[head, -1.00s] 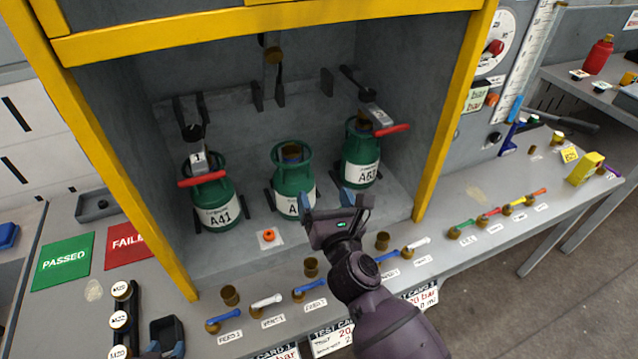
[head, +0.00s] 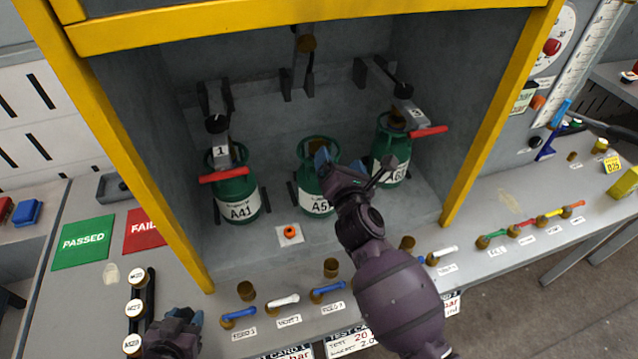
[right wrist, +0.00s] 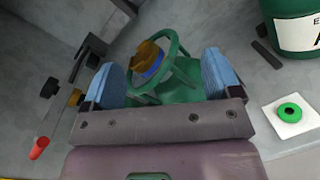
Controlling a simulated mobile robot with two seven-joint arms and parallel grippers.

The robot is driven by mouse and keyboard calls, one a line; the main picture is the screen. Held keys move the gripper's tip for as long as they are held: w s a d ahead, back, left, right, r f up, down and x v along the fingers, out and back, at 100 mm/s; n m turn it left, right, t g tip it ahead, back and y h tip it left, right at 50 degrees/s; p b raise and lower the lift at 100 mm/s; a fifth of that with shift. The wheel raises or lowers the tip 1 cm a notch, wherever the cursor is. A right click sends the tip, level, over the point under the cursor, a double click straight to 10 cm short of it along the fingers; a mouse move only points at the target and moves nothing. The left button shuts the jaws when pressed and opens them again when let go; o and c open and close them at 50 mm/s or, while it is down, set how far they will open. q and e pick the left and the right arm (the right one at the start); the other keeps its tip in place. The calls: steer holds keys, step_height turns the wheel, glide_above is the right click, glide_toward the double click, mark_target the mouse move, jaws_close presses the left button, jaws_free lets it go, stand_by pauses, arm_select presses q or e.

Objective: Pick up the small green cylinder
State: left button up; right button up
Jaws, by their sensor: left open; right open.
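The middle green cylinder (head: 318,190), with a white label starting "A5", stands upright in the bay and looks slightly smaller than its neighbours. My right gripper (head: 352,168) is open in front of its upper part and covers part of it and its label. In the right wrist view, a green cylinder's ring collar (right wrist: 174,50) with a brass valve (right wrist: 149,60) shows beyond and between the blue fingertips. The fingers are apart and I see no grip on it. My left gripper (head: 187,325) is low at the left, open and empty over the bench front.
Green cylinders A41 (head: 237,190) and one labelled "A6" (head: 391,150) stand on either side, under clamps with red handles (head: 224,175). Brass fittings and small coloured-handled valves line the bench front.

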steer(key=w, duration=0.1)
steer(key=w+a, duration=0.1)
steer(key=w, duration=0.2)
steer(key=shift+a, duration=0.25)
steer(key=shift+w, duration=0.5)
steer(key=shift+c, duration=0.5)
steer(key=shift+f, duration=0.1)
jaws_close()
steer(key=shift+r, duration=0.25)
